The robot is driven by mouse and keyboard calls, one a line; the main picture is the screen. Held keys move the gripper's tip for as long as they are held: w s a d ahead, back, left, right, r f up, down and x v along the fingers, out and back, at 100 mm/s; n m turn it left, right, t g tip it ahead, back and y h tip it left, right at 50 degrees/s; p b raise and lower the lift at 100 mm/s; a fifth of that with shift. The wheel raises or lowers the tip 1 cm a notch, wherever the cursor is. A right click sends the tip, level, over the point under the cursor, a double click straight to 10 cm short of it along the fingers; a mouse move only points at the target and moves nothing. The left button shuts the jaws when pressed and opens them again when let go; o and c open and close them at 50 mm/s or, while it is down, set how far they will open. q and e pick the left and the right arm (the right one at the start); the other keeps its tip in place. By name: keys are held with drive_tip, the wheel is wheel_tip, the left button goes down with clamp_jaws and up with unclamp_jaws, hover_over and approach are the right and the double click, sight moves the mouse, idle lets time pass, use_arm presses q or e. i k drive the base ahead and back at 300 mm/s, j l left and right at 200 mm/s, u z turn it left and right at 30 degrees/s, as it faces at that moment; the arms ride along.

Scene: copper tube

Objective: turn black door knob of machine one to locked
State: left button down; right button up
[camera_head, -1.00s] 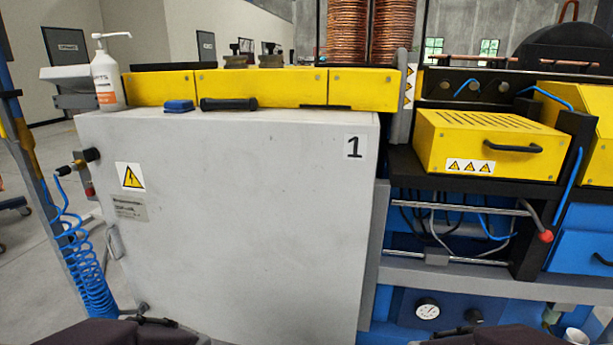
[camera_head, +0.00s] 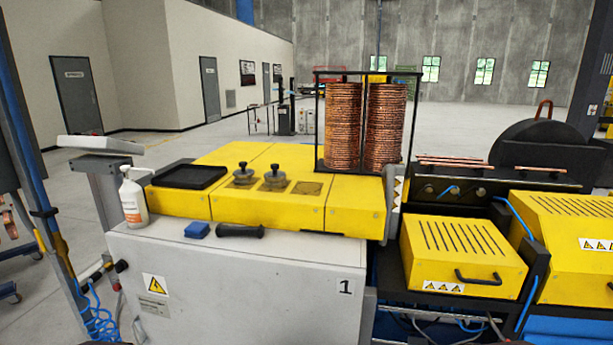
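A small black knob-like part (camera_head: 121,266) sits at the cabinet's left edge. I cannot tell whether it is the door knob or which way it is turned. The lower door is cut off by the picture's edge. Neither of my grippers is in view.
A white pump bottle (camera_head: 134,202), a blue object (camera_head: 197,229) and a black handle-like object (camera_head: 240,231) are on the cabinet top. Yellow covers (camera_head: 270,204) and copper coils (camera_head: 343,126) stand behind. A coiled blue hose (camera_head: 98,322) hangs at left.

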sight(121, 266)
drive_tip(key=u, duration=1.35)
drive_tip(key=i+j, duration=0.35)
drive_tip(key=i, duration=0.15)
drive_tip(key=i+j, duration=0.7)
drive_tip(key=i, duration=0.25)
drive_tip(key=i+l, duration=0.15)
drive_tip(key=l, duration=0.1)
